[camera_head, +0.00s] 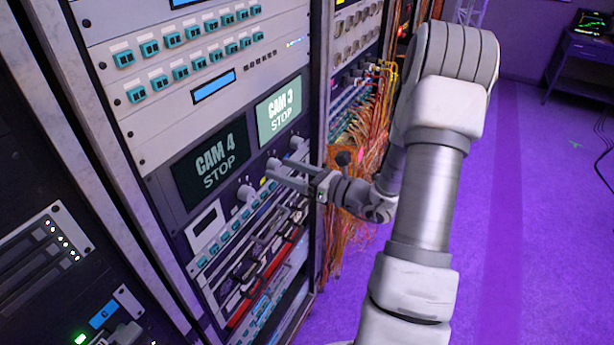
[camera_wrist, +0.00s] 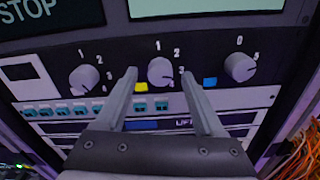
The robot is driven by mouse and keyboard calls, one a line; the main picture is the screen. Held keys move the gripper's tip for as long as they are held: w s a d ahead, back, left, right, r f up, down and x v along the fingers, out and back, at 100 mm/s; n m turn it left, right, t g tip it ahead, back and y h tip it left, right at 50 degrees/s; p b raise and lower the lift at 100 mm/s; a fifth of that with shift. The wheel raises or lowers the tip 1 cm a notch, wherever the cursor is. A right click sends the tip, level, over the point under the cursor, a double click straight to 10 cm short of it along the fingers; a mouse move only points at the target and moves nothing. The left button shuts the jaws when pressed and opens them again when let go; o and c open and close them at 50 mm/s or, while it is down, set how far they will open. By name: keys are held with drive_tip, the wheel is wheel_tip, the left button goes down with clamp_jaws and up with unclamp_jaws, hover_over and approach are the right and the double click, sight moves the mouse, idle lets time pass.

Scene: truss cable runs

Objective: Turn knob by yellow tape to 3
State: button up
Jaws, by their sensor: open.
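In the wrist view, a round light-grey knob (camera_wrist: 161,69) sits in the middle of a row of three on a dark panel. A small yellow tape piece (camera_wrist: 141,87) is at its lower left. The numbers 1 and 2 show above this knob, and a 3 seems to show at its right. I cannot tell which number it points to. My gripper (camera_wrist: 159,75) is open, with one finger on each side of the knob; contact is unclear. In the head view, my gripper (camera_head: 278,169) reaches to the knob row below the screens and partly hides it.
Other knobs stand at left (camera_wrist: 85,77) and right (camera_wrist: 240,67), with blue tape (camera_wrist: 210,82) between the middle and right ones. Teal buttons (camera_wrist: 95,110) run below. In the head view, orange cables (camera_head: 350,180) hang right of the rack.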

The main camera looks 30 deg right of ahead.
drive_tip(key=b+v, duration=0.2)
drive_tip(key=v, duration=1.5)
drive_tip(key=shift+a, duration=0.1)
